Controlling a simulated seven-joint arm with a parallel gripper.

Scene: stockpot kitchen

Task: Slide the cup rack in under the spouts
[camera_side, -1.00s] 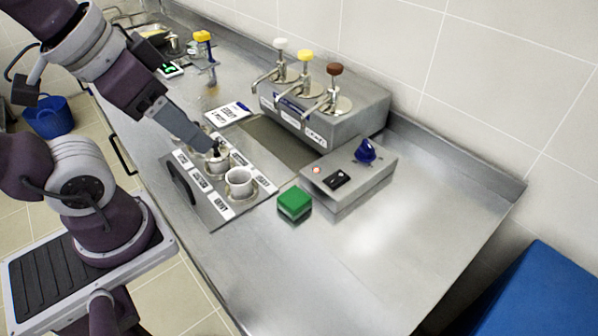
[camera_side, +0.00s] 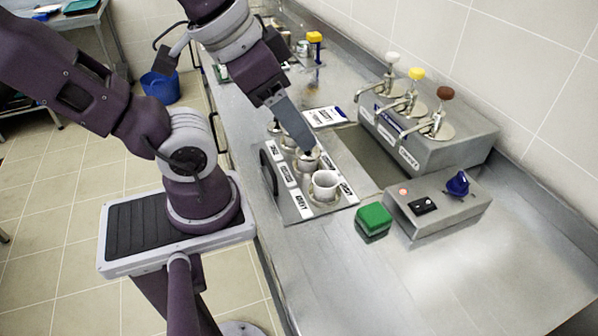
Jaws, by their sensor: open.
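The cup rack (camera_side: 318,212) is a flat grey metal plate with white labels and a black handle (camera_side: 271,178) along its left side. It lies on the counter in front of the pump dispenser, clear of the space below the spouts. White cups stand in it, the nearest cup (camera_side: 325,185) in plain view and another cup (camera_side: 306,163) partly covered. My gripper (camera_side: 308,153) is open, its tips low at that second cup; I cannot tell whether they touch it. The dispenser has three spouts (camera_side: 405,106) with white, yellow and brown knobs.
A green block (camera_side: 374,220) sits just right of the rack's near end. A grey control box (camera_side: 436,205) with a blue knob stands beside it. A labelled white card (camera_side: 324,116) lies beyond the rack. A dark recessed strip (camera_side: 375,155) lies between rack and dispenser.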

